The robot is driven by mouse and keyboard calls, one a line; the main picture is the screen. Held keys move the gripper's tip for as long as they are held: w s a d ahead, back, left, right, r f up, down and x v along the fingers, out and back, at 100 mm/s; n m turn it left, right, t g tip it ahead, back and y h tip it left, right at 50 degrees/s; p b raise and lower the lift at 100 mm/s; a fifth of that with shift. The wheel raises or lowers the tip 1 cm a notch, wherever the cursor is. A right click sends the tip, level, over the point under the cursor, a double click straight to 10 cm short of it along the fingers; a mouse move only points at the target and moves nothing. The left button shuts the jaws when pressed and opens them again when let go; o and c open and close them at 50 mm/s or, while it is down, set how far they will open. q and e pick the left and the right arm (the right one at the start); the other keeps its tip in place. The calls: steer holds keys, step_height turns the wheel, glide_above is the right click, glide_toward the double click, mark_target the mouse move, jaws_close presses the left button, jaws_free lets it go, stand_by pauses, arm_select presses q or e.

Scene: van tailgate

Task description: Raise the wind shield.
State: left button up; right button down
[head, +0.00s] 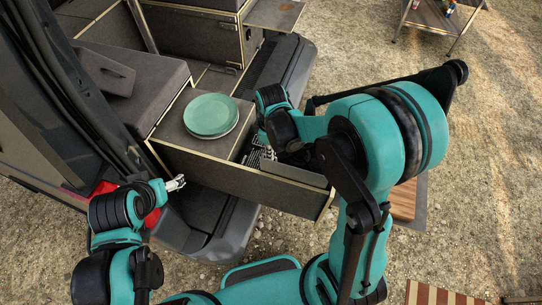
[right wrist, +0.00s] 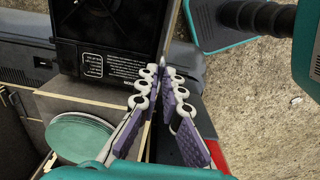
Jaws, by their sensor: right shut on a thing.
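In the right wrist view a black camping stove (right wrist: 103,40) with a white printed label stands at the top middle. A thin dark panel, which looks like the wind shield (right wrist: 174,30), rises along its right side and is seen nearly edge-on. My right gripper (right wrist: 164,73) has its fingertips together on the panel's lower end. In the head view my right arm hides most of the stove and the shield. My left gripper (head: 176,184) hangs by the van's rear edge, away from the stove; its jaw gap is too small to judge.
Teal plates (head: 210,115) are stacked on the cabinet left of the right gripper; they also show in the right wrist view (right wrist: 80,138). A pulled-out drawer (head: 240,180) extends over the bumper. A small metal table (head: 435,15) stands at the back right. Open gravel lies on the right.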

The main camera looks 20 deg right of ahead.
step_height(320, 180, up, 2)
steer(key=shift+r+p, duration=0.25)
steer(key=shift+p, duration=0.05)
arm_select(q)
steer(key=shift+r, duration=0.55)
arm_select(e)
steer(key=c, duration=1.7)
jaws_free()
steer(key=shift+f, duration=0.2)
step_height(320, 180, up, 12)
arm_select(q)
step_height(320, 180, down, 22)
steer(key=b, duration=2.2)
arm_select(e)
steer(key=m+t, duration=0.7)
steer(key=m, duration=0.4)
glide_toward(293, 175)
steer(key=a+f, duration=0.2)
steer(key=f, duration=0.1)
steer(key=shift+w+a+f, duration=0.15)
steer(key=shift+f, duration=0.2)
